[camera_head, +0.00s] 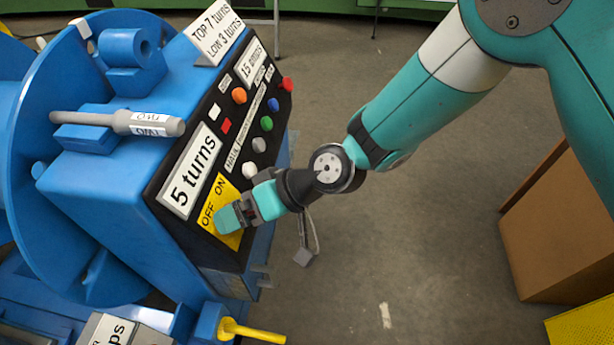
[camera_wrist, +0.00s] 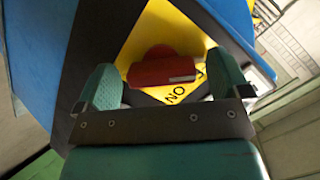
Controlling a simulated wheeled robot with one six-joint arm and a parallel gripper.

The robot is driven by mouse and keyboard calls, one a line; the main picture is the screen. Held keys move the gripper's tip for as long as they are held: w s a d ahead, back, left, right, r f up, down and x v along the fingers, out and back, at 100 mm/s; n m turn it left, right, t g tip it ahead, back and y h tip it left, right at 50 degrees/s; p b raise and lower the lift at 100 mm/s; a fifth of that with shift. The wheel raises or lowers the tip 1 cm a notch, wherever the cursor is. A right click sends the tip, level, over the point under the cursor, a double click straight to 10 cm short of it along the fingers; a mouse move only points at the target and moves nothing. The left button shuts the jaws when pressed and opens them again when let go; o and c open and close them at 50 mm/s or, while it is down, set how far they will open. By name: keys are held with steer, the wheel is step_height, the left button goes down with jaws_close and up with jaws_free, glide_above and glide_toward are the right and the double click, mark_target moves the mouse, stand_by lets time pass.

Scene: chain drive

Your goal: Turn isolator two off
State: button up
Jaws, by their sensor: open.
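The isolator's yellow plate (camera_head: 222,186), marked OFF and ON, is low on the black sloping face of the blue machine. My gripper (camera_head: 232,217) is over this plate and hides the switch handle in the head view. In the wrist view the red handle (camera_wrist: 163,70) lies between the two teal fingers of my open gripper (camera_wrist: 162,84), with gaps on both sides. The handle sits on the yellow plate (camera_wrist: 160,25), roughly crosswise in the picture. The word ON shows just below it; OFF is not seen there. No number two is readable on the plate.
Above the plate are a "5 turns" sign (camera_head: 190,171) and several coloured buttons, including a white one (camera_head: 250,170). A grey handle (camera_head: 120,122) lies at the machine's left. A yellow lever (camera_head: 250,331) sticks out below. Open floor lies right, before a brown box (camera_head: 560,230).

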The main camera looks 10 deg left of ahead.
steer(key=p+v, duration=0.1)
steer(key=v, duration=1.5)
steer(key=shift+d+r, duration=0.25)
steer(key=shift+r, duration=0.05)
steer(key=shift+w, duration=0.1)
steer(key=s+d+r+m+t+h, duration=0.2)
steer(key=s+d+r+h, duration=0.15)
steer(key=d+r, duration=0.45)
steer(key=s+d+r+m+t+h, duration=0.1)
steer(key=s+d+r+m+h, duration=0.25)
steer(key=d, duration=0.85)
step_height(320, 180, up, 16)
steer(key=s+n+p, duration=0.1)
steer(key=p, duration=1.5)
steer(key=shift+s+y, duration=0.2)
steer(key=shift+y, duration=0.1)
